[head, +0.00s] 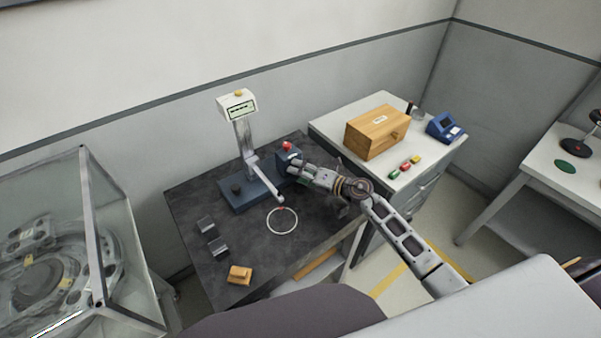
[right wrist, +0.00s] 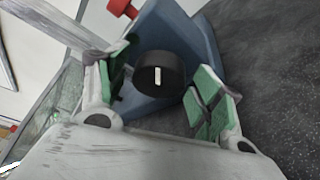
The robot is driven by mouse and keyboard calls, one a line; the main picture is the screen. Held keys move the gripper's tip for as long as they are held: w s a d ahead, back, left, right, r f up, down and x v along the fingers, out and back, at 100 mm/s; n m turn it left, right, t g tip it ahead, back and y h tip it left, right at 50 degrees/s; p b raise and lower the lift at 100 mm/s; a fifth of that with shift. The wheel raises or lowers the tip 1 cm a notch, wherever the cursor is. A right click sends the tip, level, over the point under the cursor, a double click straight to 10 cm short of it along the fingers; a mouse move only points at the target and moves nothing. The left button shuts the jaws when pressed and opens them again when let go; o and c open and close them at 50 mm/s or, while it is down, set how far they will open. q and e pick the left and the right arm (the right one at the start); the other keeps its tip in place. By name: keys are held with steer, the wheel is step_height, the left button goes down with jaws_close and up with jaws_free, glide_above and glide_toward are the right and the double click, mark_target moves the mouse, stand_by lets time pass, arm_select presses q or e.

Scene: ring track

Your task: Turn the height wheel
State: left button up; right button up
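A black round wheel (right wrist: 160,74) with a white mark sits on the face of a blue housing (right wrist: 188,40) in the right wrist view. It appears between my right gripper's two green-padded fingers, which are apart, with a gap on each side. In the head view my right gripper (head: 297,168) is at the blue housing at the right end of the measuring stand (head: 247,195), and it hides the wheel there. The stand has a grey column and a display head (head: 237,106). My left gripper is not in view.
A red knob (head: 287,146) tops the blue housing. A white ring (head: 282,221), two dark blocks (head: 207,225) and an orange block (head: 240,274) lie on the dark table (head: 255,250). A wooden box (head: 376,132) stands on the white cabinet at right. A glass enclosure (head: 80,240) stands at left.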

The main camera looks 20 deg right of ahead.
steer(key=shift+v, duration=3.75)
steer(key=shift+d, duration=0.15)
